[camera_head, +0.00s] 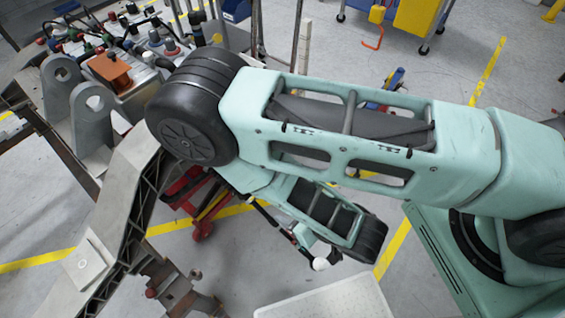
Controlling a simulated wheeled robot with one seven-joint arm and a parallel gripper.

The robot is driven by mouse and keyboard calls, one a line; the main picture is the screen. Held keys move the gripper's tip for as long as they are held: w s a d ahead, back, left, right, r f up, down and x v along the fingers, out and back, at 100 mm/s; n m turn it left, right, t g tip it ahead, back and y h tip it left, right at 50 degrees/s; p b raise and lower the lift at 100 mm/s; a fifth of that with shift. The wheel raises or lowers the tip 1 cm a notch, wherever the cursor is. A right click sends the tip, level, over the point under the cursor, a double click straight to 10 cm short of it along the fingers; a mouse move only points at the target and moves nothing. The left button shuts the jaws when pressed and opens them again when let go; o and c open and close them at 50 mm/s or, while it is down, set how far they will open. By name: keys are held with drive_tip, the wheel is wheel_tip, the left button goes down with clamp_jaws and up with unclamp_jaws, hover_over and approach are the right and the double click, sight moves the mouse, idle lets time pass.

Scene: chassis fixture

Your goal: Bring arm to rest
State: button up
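My mint-green arm (360,140) fills the middle and right of the head view. It reaches left from my body to a black elbow joint (195,110). From there the forearm (320,205) folds back to the lower right, under the upper link. It ends at a dark wrist joint (370,238). I cannot make out my gripper's fingers, nor whether anything is held.
A grey metal chassis frame (120,205) with upright brackets (92,125) stands close on the left, near the elbow. A bench with several parts (130,45) is behind it. A pale panel (330,300) lies at the bottom. Carts (415,18) stand at the back; open floor lies between.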

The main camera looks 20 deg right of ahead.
drive_tip(key=w+a+r+g+h, duration=0.1)
drive_tip(key=a+r+g, duration=0.2)
drive_tip(key=r, duration=0.4)
drive_tip(key=w+a+r+g+h, duration=0.1)
drive_tip(key=a+r+g, duration=0.2)
drive_tip(key=r, duration=0.5)
drive_tip(key=s+d+r+n+g+h, duration=0.1)
drive_tip(key=s+d+r, duration=0.2)
drive_tip(key=r, duration=0.4)
drive_tip(key=s+d+r+n+g+h, duration=0.1)
drive_tip(key=s+d+r, duration=0.2)
drive_tip(key=d+r, duration=0.2)
wheel_tip(320, 180, up, 3)
drive_tip(key=shift+s+d+r+g+h+b, duration=0.2)
drive_tip(key=shift+s+g+h+b, duration=0.1)
drive_tip(key=shift+s+b, duration=0.15)
